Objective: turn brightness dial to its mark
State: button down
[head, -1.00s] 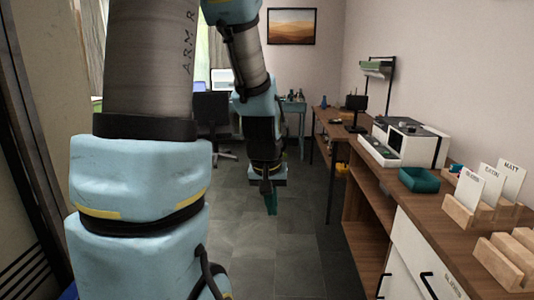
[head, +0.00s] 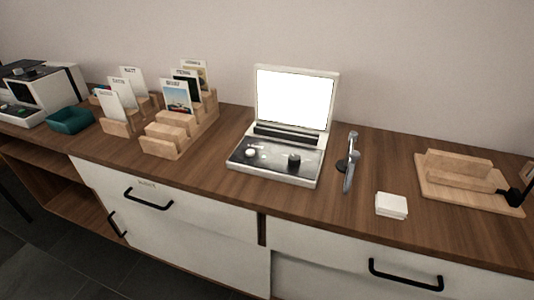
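A light-coloured box with a raised, brightly lit white panel (head: 292,98) stands on the wooden counter, near the middle of the head view. Its dark control face (head: 272,168) carries a black dial (head: 294,160) at the right and a small pale knob (head: 250,152) at the left. I cannot read labels or a mark at this size, so I cannot tell which one is the brightness dial. My gripper is not in view.
Wooden card racks (head: 167,138) and a teal tray (head: 70,120) stand left of the box. A metal tool (head: 350,165), a stack of white squares (head: 391,205) and a wooden stand (head: 465,180) are to its right. Drawer handles (head: 405,275) stick out below the counter.

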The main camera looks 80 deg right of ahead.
aim_at(294, 159)
jog(key=l+z, duration=0.4)
jog(key=i+l+z, duration=0.15)
jog(key=z, duration=0.25)
jog(key=i+l+z, duration=0.15)
jog(key=l+z, duration=0.25)
jog(key=j, duration=0.1)
